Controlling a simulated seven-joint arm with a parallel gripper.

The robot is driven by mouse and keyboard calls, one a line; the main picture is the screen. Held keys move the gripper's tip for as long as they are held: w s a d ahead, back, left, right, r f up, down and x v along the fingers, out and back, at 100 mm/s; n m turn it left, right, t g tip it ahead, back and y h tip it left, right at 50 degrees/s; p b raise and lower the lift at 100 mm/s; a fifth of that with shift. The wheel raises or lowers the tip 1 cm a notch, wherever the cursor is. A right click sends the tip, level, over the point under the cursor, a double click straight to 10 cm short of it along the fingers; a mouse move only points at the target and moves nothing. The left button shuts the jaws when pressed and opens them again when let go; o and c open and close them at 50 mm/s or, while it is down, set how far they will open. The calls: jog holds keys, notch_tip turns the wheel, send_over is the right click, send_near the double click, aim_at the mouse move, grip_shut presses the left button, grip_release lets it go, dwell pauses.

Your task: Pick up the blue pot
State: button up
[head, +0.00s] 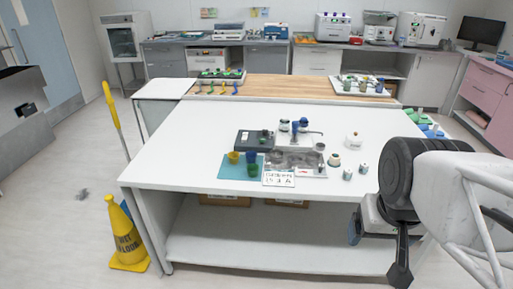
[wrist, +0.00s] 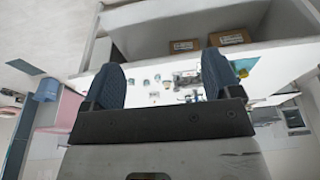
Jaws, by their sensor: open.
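The blue pot (head: 251,157) stands on a light blue mat (head: 228,170) at the left front of the white table. A yellow pot (head: 233,157) is left of it and a green pot (head: 253,171) is just in front. My gripper (head: 378,245) is off the table's front right corner, far right of the pot and apart from it. In the wrist view, my gripper (wrist: 160,80) has its two dark fingers spread with nothing between them. The mat (wrist: 243,64) shows there beyond the right finger; I cannot make out the blue pot in that view.
The table's (head: 190,160) left part is clear.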

jog(key=w+a+f+m+g+y, duration=0.1)
jog(key=w+a+m+y, duration=0.2)
jog(key=w, duration=0.8)
jog(key=w+a+f+m+g+y, duration=0.1)
jog(key=w+a+m+y, duration=0.3)
jog(key=w, duration=0.7)
jog(key=w+a+f+m+g, duration=0.15)
jog(key=w+a, duration=0.35)
jog(key=w, duration=0.6)
jog(key=w+a+f+m+y, duration=0.2)
jog(key=w+a+f, duration=0.15)
jog(key=w, duration=0.35)
jog(key=w+a+f+m+y, duration=0.1)
jog(key=w+a+f+m, duration=0.2)
jog(key=w, duration=0.4)
jog(key=m+y, duration=0.3)
jog(key=m, duration=0.2)
send_near(251, 158)
jog(key=shift+w+a+f, duration=0.2)
jog(key=shift+w+a, duration=0.15)
jog(key=shift+a, duration=0.2)
jog(key=shift+w+a+f, duration=0.2)
jog(key=shift+w+a, duration=0.2)
jog(key=shift+a, duration=0.15)
jog(key=shift+w+a+f+m+y, duration=0.15)
jog(key=shift+w+f+m+y, duration=0.15)
jog(key=shift+f, duration=0.15)
jog(key=shift+x, duration=1.2)
